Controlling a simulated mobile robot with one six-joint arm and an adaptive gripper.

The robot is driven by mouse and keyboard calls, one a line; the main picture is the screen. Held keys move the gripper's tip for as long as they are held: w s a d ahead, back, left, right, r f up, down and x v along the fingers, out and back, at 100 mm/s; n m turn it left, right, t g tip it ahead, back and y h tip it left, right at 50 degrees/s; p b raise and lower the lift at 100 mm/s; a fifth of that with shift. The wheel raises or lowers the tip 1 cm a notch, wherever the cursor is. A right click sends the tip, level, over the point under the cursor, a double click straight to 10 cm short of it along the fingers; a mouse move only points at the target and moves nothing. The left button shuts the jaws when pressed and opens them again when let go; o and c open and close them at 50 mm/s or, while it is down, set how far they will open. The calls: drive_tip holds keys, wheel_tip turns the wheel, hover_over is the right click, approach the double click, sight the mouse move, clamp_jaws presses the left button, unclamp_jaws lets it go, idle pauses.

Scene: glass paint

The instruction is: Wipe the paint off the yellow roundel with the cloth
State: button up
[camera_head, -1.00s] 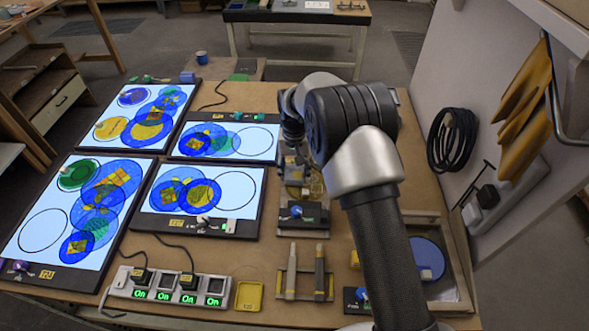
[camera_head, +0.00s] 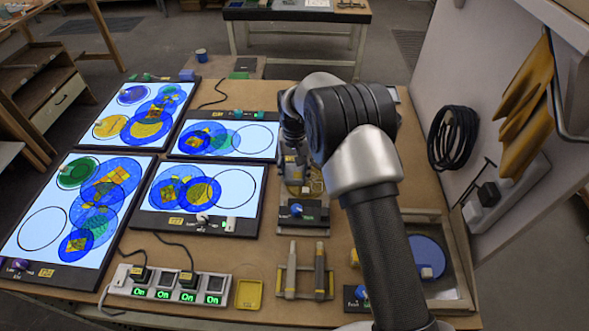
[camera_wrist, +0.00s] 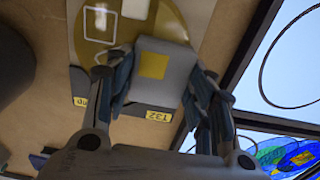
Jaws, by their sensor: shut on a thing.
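In the wrist view my gripper (camera_wrist: 155,85) is shut on a pale grey, block-like pad with a yellow square on top, which appears to be the cloth (camera_wrist: 178,82). The cloth is over the near edge of the yellow roundel (camera_wrist: 88,50); I cannot tell whether they touch. The roundel is translucent, with a white square outline and a pale patch near the top of the picture. The cloth hides part of it. In the head view a small part of the yellow roundel (camera_head: 317,187) shows beside my arm, which hides much of the gripper.
Lit panels with coloured discs, one of them the near middle panel (camera_head: 236,187), stand on the left of the table. A power strip (camera_head: 170,287), a yellow tray (camera_head: 248,294) and a tool rack (camera_head: 305,293) lie in front. A framed tray (camera_head: 455,270) is at right.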

sight(313, 173)
drive_tip(key=shift+s+d+f, duration=0.1)
drive_tip(key=shift+d, duration=1.85)
drive_tip(key=shift+s+d+f, duration=0.1)
drive_tip(key=shift+d, duration=1.8)
drive_tip(key=shift+w+a+r+p, duration=0.15)
drive_tip(key=shift+a, duration=1.85)
drive_tip(key=shift+w+a+r+p, duration=0.1)
drive_tip(key=shift+a+p, duration=0.05)
drive_tip(key=shift+a, duration=1.8)
drive_tip(key=shift+d+f, duration=0.1)
drive_tip(key=shift+d, duration=3.75)
drive_tip(key=shift+w+a, duration=0.8)
drive_tip(key=shift+w, duration=0.25)
drive_tip(key=shift+a, duration=2.3)
drive_tip(key=shift+d+f, duration=0.1)
drive_tip(key=shift+d, duration=2.15)
drive_tip(key=shift+r+p, duration=1.55)
drive_tip(key=shift+r, duration=1.05)
